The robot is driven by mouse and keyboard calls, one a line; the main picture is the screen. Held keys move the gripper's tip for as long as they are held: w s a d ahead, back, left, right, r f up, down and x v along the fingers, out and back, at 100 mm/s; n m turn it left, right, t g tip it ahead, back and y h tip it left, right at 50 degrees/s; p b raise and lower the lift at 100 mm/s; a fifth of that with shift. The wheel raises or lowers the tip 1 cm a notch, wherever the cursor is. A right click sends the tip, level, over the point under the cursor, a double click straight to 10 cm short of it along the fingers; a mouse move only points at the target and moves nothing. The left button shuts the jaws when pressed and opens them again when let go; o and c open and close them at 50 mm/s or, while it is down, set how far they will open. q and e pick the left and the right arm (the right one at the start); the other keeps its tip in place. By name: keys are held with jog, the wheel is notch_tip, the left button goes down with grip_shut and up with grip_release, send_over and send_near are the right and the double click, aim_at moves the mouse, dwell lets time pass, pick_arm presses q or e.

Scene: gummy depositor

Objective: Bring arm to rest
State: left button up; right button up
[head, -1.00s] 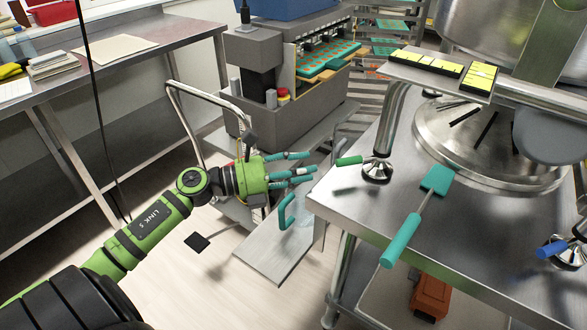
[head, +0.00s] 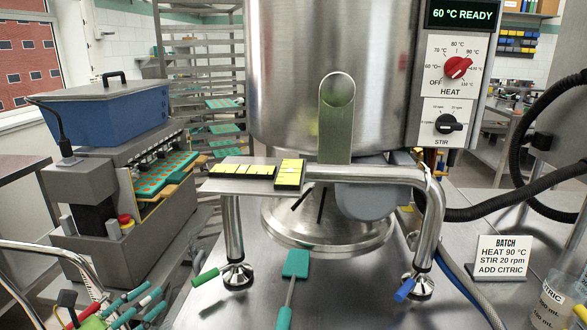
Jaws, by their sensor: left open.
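My left gripper (head: 128,306) shows at the bottom left of the head view, its teal fingers spread open and empty. It is beside the steel table, below the depositor machine (head: 110,190). Most of my left arm is out of the picture.
A steel stand with yellow-marked black blocks (head: 240,172) is in front of the kettle. A batch sign (head: 498,256) and a clear beaker (head: 553,302) stand at right. Black hoses (head: 490,212) cross the right side. A tray rack (head: 205,60) is behind.

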pick_arm(q)
jog(key=s+a+f+n+g+y, duration=0.15)
jog(key=s+f+n+y, duration=0.25)
jog(key=f+n+y, duration=0.65)
jog(key=s+f+n+g+y, duration=0.3)
jog(key=s+f+n, duration=0.15)
jog(key=n, duration=1.05)
jog(key=s+d+f+n+g+h, duration=0.2)
jog(key=s+d+f+n+g, duration=0.15)
jog(key=s+d, duration=0.35)
jog(key=s+d+f+n+g+h, duration=0.2)
jog(key=s+d+f+g, duration=0.3)
jog(key=s, duration=0.3)
notch_tip(320, 180, down, 20)
jog(key=s+g+p, duration=0.1)
jog(key=s+p, duration=0.1)
jog(key=p, duration=0.1)
jog(key=s+a+f+g+p, duration=0.1)
jog(key=s+a+f+p, duration=0.1)
jog(key=s+f, duration=1)
jog(key=s+a, duration=0.1)
jog(key=s, duration=0.3)
jog(key=shift+m+y, duration=0.3)
jog(key=shift+y, duration=0.05)
